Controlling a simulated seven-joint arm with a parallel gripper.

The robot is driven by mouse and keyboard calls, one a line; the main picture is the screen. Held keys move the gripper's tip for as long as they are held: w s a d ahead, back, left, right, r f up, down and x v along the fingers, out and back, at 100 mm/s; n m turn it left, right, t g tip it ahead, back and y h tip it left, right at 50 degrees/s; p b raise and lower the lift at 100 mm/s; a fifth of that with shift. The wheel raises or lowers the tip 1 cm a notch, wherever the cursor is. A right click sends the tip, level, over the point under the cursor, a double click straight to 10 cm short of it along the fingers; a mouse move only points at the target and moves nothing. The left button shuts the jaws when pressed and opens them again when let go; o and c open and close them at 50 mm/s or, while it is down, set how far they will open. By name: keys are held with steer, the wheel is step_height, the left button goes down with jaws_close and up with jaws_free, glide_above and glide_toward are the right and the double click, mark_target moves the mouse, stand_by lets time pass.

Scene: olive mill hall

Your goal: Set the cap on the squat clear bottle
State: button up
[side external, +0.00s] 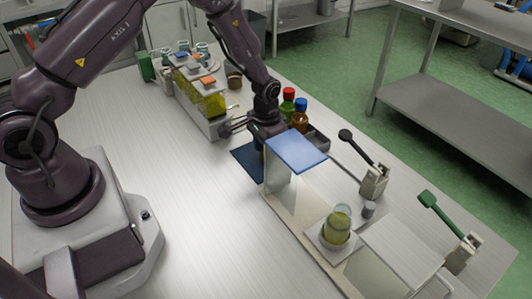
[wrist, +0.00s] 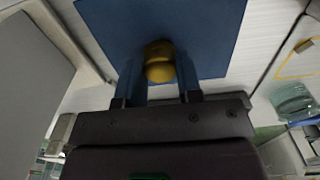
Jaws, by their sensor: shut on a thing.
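My gripper (side external: 262,143) is low over a dark blue mat (side external: 245,164), partly hidden by a raised blue panel in the side view. In the wrist view my gripper (wrist: 160,85) has its two blue fingers closed on a rounded yellow thing (wrist: 159,62), which looks like the cap. The blue mat (wrist: 205,30) lies beneath it. A squat clear vessel with yellow-green liquid (side external: 337,228), probably the bottle, stands upright on a pale base to the right of my gripper. Whether its mouth is open is too small to tell.
The blue panel (side external: 297,151) on a pale stand is between my gripper and the vessel. A small grey cylinder (side external: 369,209), a black-handled lever (side external: 364,150) and a green-handled lever (side external: 440,212) stand nearby. Red-capped (side external: 287,104) and blue-capped (side external: 300,117) bottles stand behind.

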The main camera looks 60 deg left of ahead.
steer(key=shift+r, duration=0.15)
steer(key=shift+r, duration=3.2)
steer(key=shift+r, duration=0.2)
step_height(320, 180, up, 14)
steer(key=s+d+m, duration=0.2)
steer(key=d+m, duration=1.6)
steer(key=d, duration=0.9)
steer(key=shift+f, duration=4.5)
